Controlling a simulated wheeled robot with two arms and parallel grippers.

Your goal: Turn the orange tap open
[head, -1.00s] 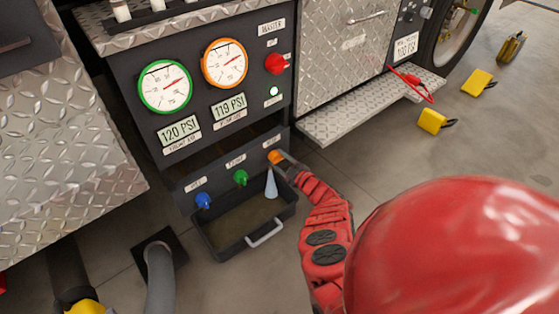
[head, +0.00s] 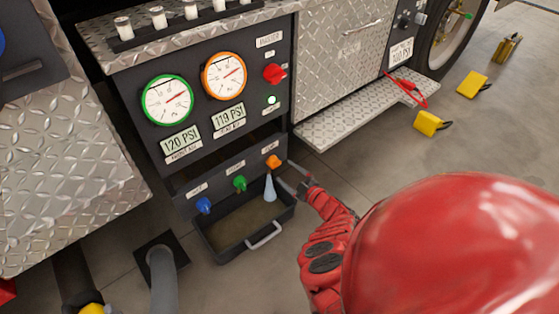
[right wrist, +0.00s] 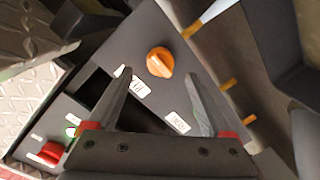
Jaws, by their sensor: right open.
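The orange tap (head: 273,161) is the rightmost of three taps on the dark lower panel. A pale blue stream (head: 270,188) comes down below it into the black tray (head: 214,250). My right gripper (head: 284,172) is just right of the tap, open and empty. In the right wrist view the orange tap's knob (right wrist: 160,62) shows whole, beyond and between the tips of my spread fingers (right wrist: 158,72). The fingers look clear of it. My left gripper is not in view.
A green tap (head: 239,183) and a blue tap (head: 204,205) sit left of the orange one. Above are a green-rimmed gauge (head: 167,100), an orange-rimmed gauge (head: 224,76) and a red knob (head: 274,73). A metal step (head: 350,120) juts out at right.

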